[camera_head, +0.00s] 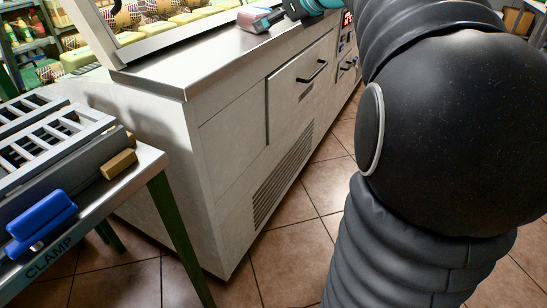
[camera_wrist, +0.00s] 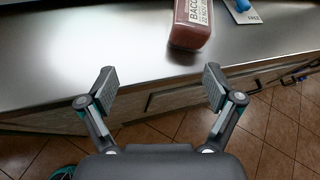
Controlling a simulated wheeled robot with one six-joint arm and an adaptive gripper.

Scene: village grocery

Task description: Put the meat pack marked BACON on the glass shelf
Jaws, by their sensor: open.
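The meat pack marked BACON (camera_wrist: 190,24) lies on the steel counter top (camera_wrist: 95,62) in the wrist view. It is reddish brown with a pale label, and its far end is cut off by the picture's top edge. My gripper (camera_wrist: 158,84) is open and empty, its two fingers spread short of the pack, which lies ahead and slightly right. In the head view a pinkish pack (camera_head: 258,19) lies on the counter near the dark and teal end of my arm; its print cannot be read there. I cannot make out the glass shelf clearly.
A display case with goods (camera_head: 165,20) stands behind the counter at the upper left. A table marked CLAMP (camera_head: 60,258) with a blue handle (camera_head: 40,222) is at the left. A card with a blue item (camera_wrist: 243,10) lies right of the pack. Counter left of the pack is bare.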

